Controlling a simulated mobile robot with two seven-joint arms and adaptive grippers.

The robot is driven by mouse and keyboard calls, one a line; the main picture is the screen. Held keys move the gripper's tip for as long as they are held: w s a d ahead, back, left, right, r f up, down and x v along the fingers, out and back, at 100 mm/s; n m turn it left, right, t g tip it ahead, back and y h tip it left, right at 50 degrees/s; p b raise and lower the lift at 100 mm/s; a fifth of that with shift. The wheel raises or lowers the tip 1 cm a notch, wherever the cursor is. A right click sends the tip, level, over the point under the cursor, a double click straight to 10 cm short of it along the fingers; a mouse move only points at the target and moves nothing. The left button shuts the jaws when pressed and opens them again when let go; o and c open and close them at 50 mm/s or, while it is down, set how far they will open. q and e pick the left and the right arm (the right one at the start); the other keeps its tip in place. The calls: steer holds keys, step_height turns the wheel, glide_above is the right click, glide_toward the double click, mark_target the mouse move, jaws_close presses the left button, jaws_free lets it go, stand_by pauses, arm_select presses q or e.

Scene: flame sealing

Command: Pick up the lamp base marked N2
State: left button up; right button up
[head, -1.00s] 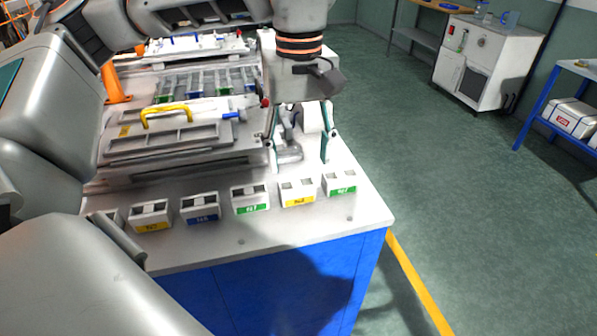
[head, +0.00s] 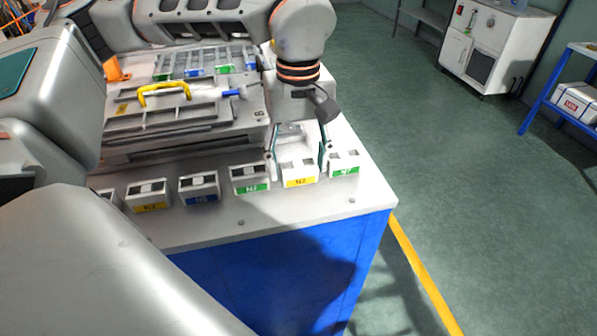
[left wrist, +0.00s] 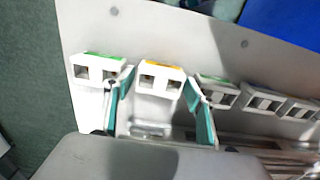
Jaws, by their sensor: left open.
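A white lamp base with a yellow label that appears to read N2 (head: 299,181) stands near the front right of the bench. It also shows in the left wrist view (left wrist: 161,78). My left gripper (head: 298,160) points down at this base, with one finger on each side of it. In the left wrist view the open, teal-lined fingers (left wrist: 159,82) flank the base, with gaps that look small. Whether they touch it I cannot tell. My right gripper is not in view.
A green-labelled base (head: 345,168) stands close to the right finger, another green-labelled base (head: 250,180) close to the left. Farther left are a blue-labelled base (head: 199,188) and another yellow-labelled base (head: 149,196). A grey fixture with a yellow handle (head: 163,91) lies behind.

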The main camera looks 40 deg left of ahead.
arm_select(q)
steer(key=c, duration=0.9)
steer(key=shift+r, duration=0.15)
